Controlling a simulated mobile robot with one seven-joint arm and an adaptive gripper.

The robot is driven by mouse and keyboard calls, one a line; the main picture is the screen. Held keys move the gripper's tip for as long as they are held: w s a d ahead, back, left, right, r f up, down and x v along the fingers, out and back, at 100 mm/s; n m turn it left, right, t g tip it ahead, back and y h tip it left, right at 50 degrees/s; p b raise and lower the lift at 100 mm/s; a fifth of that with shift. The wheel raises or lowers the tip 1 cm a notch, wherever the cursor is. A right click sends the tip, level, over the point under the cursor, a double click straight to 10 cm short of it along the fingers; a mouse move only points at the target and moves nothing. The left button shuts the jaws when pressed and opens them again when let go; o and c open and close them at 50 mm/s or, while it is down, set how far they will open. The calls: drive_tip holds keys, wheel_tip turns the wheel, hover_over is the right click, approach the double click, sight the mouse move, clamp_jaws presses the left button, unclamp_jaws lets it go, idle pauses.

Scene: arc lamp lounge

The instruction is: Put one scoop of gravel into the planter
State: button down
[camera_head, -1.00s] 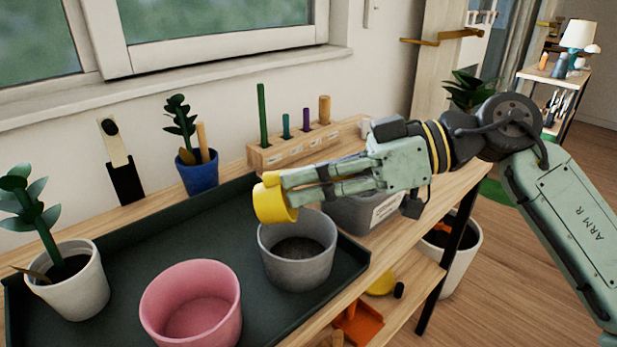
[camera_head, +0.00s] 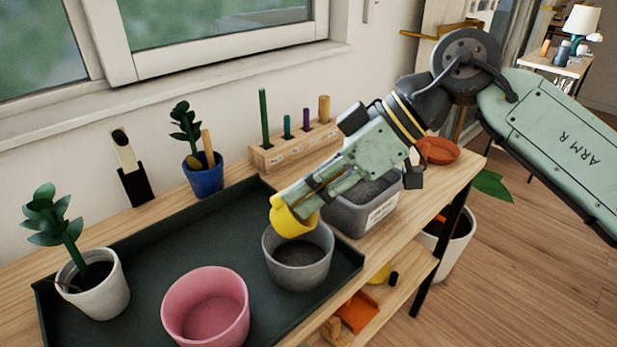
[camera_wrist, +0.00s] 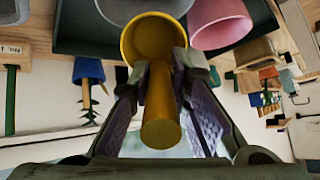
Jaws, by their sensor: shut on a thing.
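My gripper (camera_head: 300,192) is shut on the handle of a yellow scoop (camera_head: 292,218) and slants down to the left. The scoop is tipped mouth-down over a grey round pot (camera_head: 300,272), its lower edge at or just above the rim; I cannot tell if they touch. Dark grey, grainy material shows inside this pot. In the wrist view the scoop's cup (camera_wrist: 152,36) shows a yellow inside with no gravel that I can make out. A pink pot (camera_head: 205,318), seemingly empty, stands to the left. A grey labelled bin (camera_head: 378,214) with grey contents is behind my gripper.
The pots stand on a dark green tray (camera_head: 150,250) on a wooden bench. A white potted plant (camera_head: 105,300), a blue potted plant (camera_head: 205,180) and a wooden tool rack (camera_head: 290,152) are around it. A terracotta dish (camera_head: 437,151) lies at the bench's right end.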

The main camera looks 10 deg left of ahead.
drive_tip(key=h+p, duration=0.1)
drive_tip(key=r+h+p, duration=0.1)
drive_tip(key=h+p, duration=0.1)
drive_tip(key=shift+r+t, duration=0.25)
drive_tip(key=shift+t, duration=0.05)
drive_tip(key=shift+f+h+p, duration=0.1)
drive_tip(key=shift+h+p, duration=0.35)
drive_tip(key=shift+h, duration=0.25)
drive_tip(key=shift+r+h+p, duration=0.35)
drive_tip(key=shift+h+p, duration=0.25)
drive_tip(key=shift+s+a+r+t+h+p, duration=0.15)
drive_tip(key=shift+r+t+h+p, duration=0.2)
drive_tip(key=shift+h+p, duration=0.65)
drive_tip(key=shift+t+h+p, duration=0.25)
drive_tip(key=shift+h+p, duration=0.25)
drive_tip(key=shift+p, duration=0.35)
drive_tip(key=shift+f, duration=0.15)
